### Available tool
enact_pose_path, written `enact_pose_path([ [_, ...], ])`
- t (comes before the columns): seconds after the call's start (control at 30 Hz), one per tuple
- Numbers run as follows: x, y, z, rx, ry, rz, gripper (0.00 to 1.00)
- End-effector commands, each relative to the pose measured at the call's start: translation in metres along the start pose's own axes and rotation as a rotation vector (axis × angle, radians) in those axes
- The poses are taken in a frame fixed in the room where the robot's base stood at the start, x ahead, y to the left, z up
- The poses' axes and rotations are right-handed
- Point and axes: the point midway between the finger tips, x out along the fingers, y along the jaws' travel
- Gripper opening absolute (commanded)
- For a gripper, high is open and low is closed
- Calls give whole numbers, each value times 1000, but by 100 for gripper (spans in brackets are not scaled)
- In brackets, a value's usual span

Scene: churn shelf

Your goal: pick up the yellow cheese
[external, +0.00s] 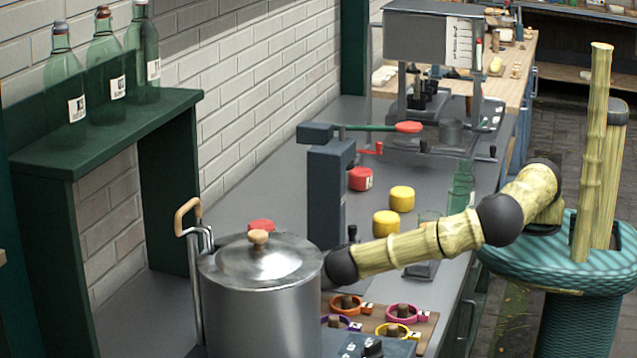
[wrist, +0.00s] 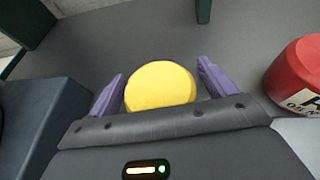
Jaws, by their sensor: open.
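In the wrist view a round yellow cheese (wrist: 160,86) lies on the grey counter between the two purple fingers of my gripper (wrist: 161,68). The fingers are open, one on each side, with a narrow gap showing at the right. Whether they touch it at the left is unclear. In the external view the pot and my arm hide my gripper and this cheese. Two other yellow cheeses, one farther (external: 402,198) and one nearer (external: 386,222), stand in the open on the counter there.
A red labelled cheese (wrist: 297,76) is close at the right in the wrist view; a dark blue-grey block (wrist: 40,120) is at the left. In the external view a steel pot (external: 262,310) stands in front, beside a dark press column (external: 330,190). Green bottles (external: 105,65) stand on a shelf.

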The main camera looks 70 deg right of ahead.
Motion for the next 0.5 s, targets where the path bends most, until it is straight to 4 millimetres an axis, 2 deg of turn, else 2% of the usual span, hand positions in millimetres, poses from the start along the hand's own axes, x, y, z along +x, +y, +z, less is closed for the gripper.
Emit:
enact_pose_path([
  [0.37, 0, 0, 0, 0, 0, 0, 83],
  [0.5, 0, 0, 0, 0, 0, 0, 57],
])
